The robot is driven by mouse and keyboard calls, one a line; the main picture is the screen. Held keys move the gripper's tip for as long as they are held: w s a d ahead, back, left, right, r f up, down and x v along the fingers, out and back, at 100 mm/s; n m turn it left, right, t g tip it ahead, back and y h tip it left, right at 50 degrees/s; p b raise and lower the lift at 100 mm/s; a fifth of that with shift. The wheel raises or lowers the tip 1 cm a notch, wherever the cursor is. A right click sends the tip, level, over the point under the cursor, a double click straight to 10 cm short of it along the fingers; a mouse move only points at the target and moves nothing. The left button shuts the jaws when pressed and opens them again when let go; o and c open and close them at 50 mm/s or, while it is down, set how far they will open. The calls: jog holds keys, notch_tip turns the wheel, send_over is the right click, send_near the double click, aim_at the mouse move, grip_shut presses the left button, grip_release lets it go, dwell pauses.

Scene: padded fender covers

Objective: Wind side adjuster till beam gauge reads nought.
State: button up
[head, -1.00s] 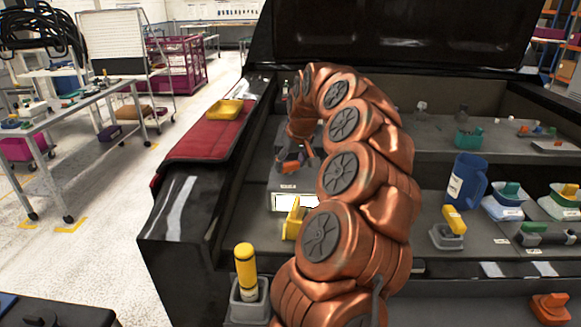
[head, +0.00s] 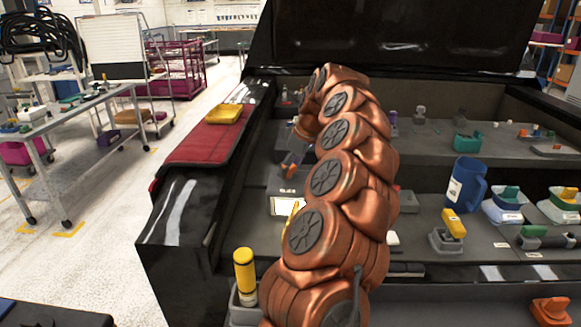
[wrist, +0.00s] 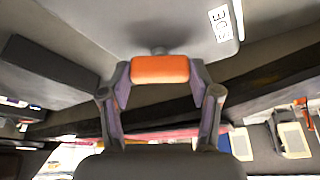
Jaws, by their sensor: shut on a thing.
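My gripper (wrist: 160,76) is shut on an orange block-like knob (wrist: 160,68) in the wrist view, with one finger at each end of it. A short grey stem (wrist: 158,50) shows behind the knob, against a grey surface. In the head view my gripper (head: 294,155) is small at the far left of the bay, partly hidden by my arm. A white panel (head: 283,206), perhaps the beam gauge, lies nearer; my arm covers part of it and I cannot read it. A white label (wrist: 222,22) with dark marks shows in the wrist view.
A yellow piece (head: 293,213) stands by the white panel, mostly behind my arm. A yellow-topped cylinder (head: 244,266) is at the front left. A yellow tray (head: 224,114) rests on the red padded cover (head: 203,146). A blue jug (head: 466,184) and several small items are right.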

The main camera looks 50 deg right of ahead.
jog(key=o, duration=1.1)
jog(key=shift+o, duration=0.2)
jog(key=shift+r, duration=0.1)
jog(key=v, duration=1.1)
jog(key=shift+s+r, duration=0.2)
jog(key=shift+r, duration=0.15)
